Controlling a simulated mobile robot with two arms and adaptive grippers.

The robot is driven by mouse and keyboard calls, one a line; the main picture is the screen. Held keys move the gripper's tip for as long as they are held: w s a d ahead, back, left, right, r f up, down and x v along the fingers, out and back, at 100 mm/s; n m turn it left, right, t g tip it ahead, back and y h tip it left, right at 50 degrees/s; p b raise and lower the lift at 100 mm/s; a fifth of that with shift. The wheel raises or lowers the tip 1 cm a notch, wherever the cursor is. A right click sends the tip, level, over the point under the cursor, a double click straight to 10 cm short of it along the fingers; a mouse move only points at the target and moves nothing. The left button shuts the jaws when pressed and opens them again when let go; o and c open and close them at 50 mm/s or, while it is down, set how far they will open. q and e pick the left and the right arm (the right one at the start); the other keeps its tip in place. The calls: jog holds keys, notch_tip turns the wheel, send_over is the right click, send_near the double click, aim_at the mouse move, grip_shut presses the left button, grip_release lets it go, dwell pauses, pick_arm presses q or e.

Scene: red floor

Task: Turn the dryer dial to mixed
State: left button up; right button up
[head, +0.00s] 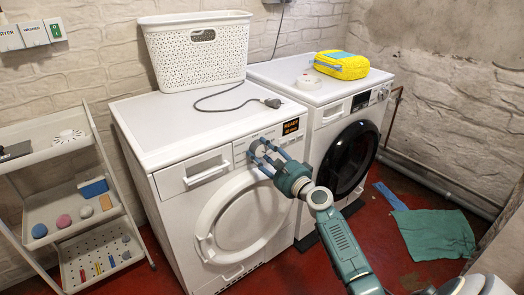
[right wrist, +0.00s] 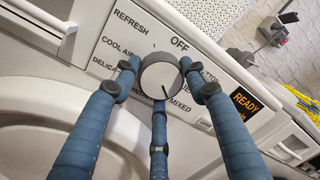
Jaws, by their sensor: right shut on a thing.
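The white front-loading dryer (head: 170,125) stands at the left with its round door (head: 240,218) shut. Its grey round dial (right wrist: 161,77) is ringed by printed labels, among them OFF, REFRESH, COOL AIR and MIXED (right wrist: 180,104). The dial's dark pointer line points down and slightly right, close to MIXED; the exact alignment is hard to tell. My right gripper (head: 262,157) is shut on the dial, its three blue fingers spread around the rim in the right wrist view (right wrist: 160,85). The lit display (head: 291,127) reads READY. My left gripper is not in view.
A washer (head: 312,140) with a dark door stands close at the right. A shelf cart (head: 75,205) stands left. A green cloth (head: 435,235) lies on the red floor.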

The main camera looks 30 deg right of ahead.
jog(key=shift+a+f, duration=0.15)
dwell(0.3)
jog(key=o, duration=1.2)
jog(key=shift+c, duration=0.2)
jog(key=s, duration=1.2)
jog(key=shift+d+f, duration=0.2)
jog(key=shift+d, duration=0.1)
